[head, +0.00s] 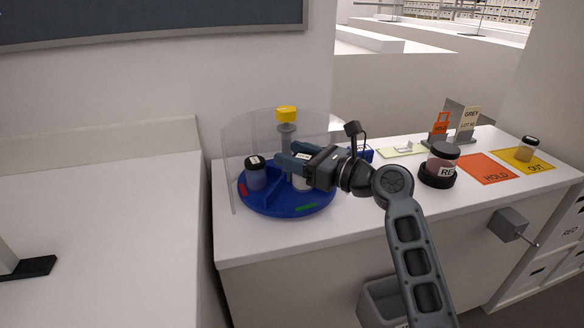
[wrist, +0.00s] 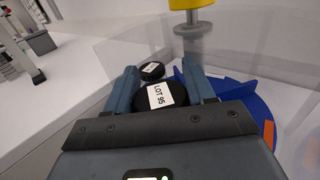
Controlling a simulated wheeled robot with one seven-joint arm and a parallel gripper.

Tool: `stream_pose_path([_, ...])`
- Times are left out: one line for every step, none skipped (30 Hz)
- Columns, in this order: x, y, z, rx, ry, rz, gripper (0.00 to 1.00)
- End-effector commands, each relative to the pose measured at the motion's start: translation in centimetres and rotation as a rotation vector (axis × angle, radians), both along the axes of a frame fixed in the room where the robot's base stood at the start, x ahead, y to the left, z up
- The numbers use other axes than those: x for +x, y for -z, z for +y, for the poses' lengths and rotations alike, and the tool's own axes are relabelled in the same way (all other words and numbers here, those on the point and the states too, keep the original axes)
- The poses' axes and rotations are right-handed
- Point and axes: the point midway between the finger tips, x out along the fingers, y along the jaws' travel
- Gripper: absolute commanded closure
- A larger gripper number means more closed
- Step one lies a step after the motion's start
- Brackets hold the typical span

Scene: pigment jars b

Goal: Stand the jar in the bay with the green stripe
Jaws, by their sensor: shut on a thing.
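My gripper (head: 300,163) reaches in from the right over the blue turntable (head: 270,207). It is shut on a jar with a black lid marked LOT 95 (wrist: 160,96); a pale part of this jar (head: 302,184) shows below the fingers in the head view. The jar looks upright, over the bay whose rim bears the green stripe (head: 306,207). I cannot tell whether its base touches the turntable floor. The fingers hide much of it.
Another black-lidded jar (head: 255,175) stands in the bay by the red stripe (head: 243,190). A clear curved screen (head: 238,150) and a yellow-topped post (head: 286,115) rise behind. A jar in a black ring (head: 438,178) and orange HOLD mat (head: 484,168) are at right.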

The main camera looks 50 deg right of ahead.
Motion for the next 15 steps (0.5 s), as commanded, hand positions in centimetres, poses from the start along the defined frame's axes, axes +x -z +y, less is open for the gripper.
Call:
stream_pose_path([0.7,-0.1,0.1,-0.001,-0.003,-0.001,0.78])
stream_pose_path([1.1,0.0,0.2,-0.001,-0.003,-0.001,0.78])
stream_pose_path([0.8,1.1,0.1,0.003,0.000,0.002,0.78])
stream_pose_path([0.8,1.7,0.1,0.003,0.001,0.002,0.78])
stream_pose_path([0.8,2.2,0.1,0.004,0.001,0.002,0.78])
stream_pose_path([0.8,2.8,0.1,0.003,0.000,0.002,0.78])
stream_pose_path([0.8,3.1,0.1,0.003,0.000,0.001,0.78])
stream_pose_path([0.8,3.4,0.1,0.002,0.000,0.001,0.78])
stream_pose_path([0.8,3.5,0.1,0.000,0.000,-0.001,0.78])
stream_pose_path([0.8,3.5,0.1,0.000,0.000,-0.001,0.78])
stream_pose_path([0.8,3.5,0.1,-0.001,0.000,-0.001,0.78])
stream_pose_path([0.8,3.5,0.1,-0.001,0.000,-0.002,0.78])
stream_pose_path([0.8,3.4,0.1,-0.001,0.000,-0.002,0.78])
stream_pose_path([0.8,3.4,0.1,-0.001,0.000,-0.001,0.78])
stream_pose_path([0.8,3.5,0.1,-0.001,0.000,-0.001,0.78])
